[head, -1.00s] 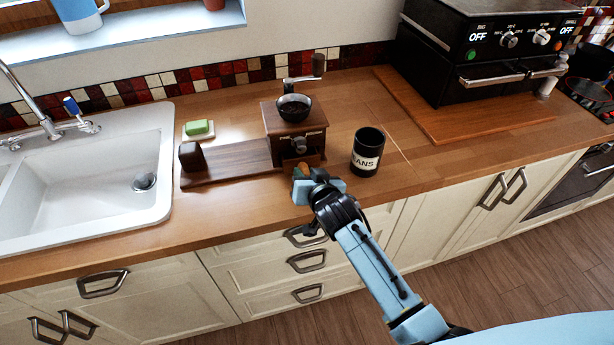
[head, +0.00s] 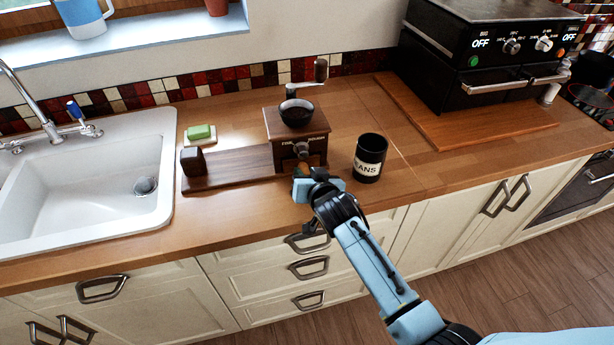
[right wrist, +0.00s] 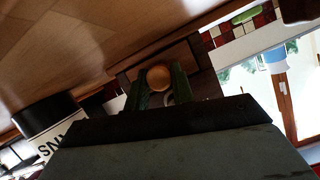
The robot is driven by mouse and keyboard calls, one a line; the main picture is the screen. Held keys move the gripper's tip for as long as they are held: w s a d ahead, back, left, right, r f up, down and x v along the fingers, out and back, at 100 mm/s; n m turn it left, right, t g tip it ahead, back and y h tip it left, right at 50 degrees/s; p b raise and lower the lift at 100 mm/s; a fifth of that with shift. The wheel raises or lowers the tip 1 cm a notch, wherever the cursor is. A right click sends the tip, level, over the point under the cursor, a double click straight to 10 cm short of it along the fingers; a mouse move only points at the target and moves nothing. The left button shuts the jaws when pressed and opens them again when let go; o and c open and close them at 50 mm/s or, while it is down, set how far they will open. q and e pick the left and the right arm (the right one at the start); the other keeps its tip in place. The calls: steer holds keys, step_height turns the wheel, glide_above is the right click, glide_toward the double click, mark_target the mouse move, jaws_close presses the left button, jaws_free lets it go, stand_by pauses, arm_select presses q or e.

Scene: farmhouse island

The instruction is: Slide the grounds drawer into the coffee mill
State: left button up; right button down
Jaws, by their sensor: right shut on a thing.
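The coffee mill (head: 285,125) stands upright on a dark wooden base on the counter, with a metal bowl on top and a crank behind it. My right gripper (head: 303,177) is low at the front of the mill. In the right wrist view its green fingers (right wrist: 160,92) are shut on the round wooden knob of the grounds drawer (right wrist: 158,77). The drawer is at the lower front of the mill. My gripper hides most of it in the head view, so I cannot tell how far in it sits. My left gripper is not in view.
A black beans canister (head: 369,158) stands close to the right of my gripper. A dark wooden board (head: 235,165) with a small block lies left of the mill, with green soap (head: 200,132) behind it. The sink (head: 95,190) is further left.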

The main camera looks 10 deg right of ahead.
steer(key=shift+w, duration=0.35)
steer(key=c, duration=1.1)
jaws_free()
steer(key=shift+s, duration=0.15)
steer(key=shift+s+p, duration=1.65)
steer(key=shift+s, duration=1.25)
